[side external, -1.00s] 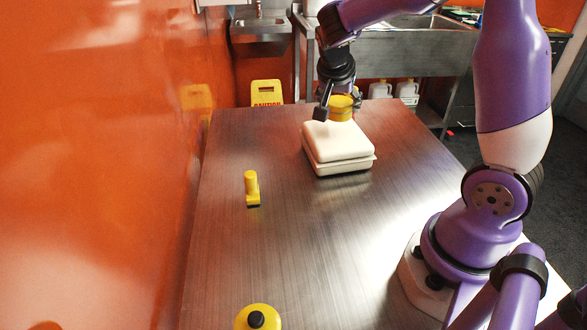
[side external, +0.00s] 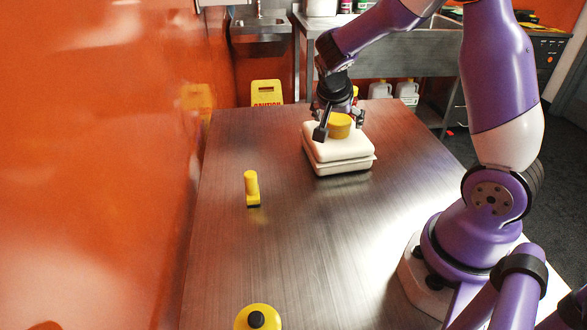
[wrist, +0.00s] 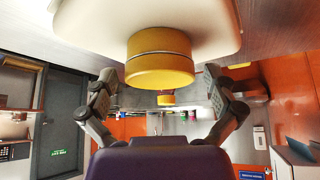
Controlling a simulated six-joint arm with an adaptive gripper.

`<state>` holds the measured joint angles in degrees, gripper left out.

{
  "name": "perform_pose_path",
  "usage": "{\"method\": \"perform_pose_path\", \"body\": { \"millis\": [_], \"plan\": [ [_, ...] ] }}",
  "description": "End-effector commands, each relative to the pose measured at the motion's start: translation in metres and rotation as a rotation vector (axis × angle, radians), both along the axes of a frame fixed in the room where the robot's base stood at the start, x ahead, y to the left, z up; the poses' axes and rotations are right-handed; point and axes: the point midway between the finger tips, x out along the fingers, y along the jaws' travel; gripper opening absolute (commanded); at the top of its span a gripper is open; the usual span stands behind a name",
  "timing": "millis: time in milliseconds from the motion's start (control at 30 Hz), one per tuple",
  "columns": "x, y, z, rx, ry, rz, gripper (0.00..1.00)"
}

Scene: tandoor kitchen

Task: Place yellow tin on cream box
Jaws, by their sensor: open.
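The yellow tin (side external: 339,126) rests on top of the cream box (side external: 343,155), towards its back edge in the side view. The box is low and closed, and stands on the table. My gripper (side external: 341,124) is open, with its fingers on either side of the tin. In the wrist view, the tin (wrist: 159,58) shows large against the pale box (wrist: 88,22), and my gripper (wrist: 160,79) has its fingers spread apart with visible space on both sides of the tin. Part of the tin's far side is hidden in the side view.
A small yellow object with a dark base (side external: 251,188) stands on the metal table (side external: 225,260) left of the box. A round yellow object with a black knob (side external: 257,318) is at the front edge. A caution sign (side external: 266,92) stands behind the table. The table's middle is clear.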

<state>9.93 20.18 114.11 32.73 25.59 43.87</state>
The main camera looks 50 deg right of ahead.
Motion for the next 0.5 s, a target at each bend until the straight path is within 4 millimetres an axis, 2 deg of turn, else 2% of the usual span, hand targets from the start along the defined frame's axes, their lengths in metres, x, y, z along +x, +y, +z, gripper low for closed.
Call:
{"method": "perform_pose_path", "body": {
  "millis": [267,367,500],
  "plan": [
    [0.000,0.001,0.005,0.000,-0.002,0.000,1.00],
    [-0.001,0.009,0.017,-0.002,-0.004,0.004,1.00],
    [-0.006,0.026,0.044,-0.001,-0.007,0.004,1.00]
  ]
}}
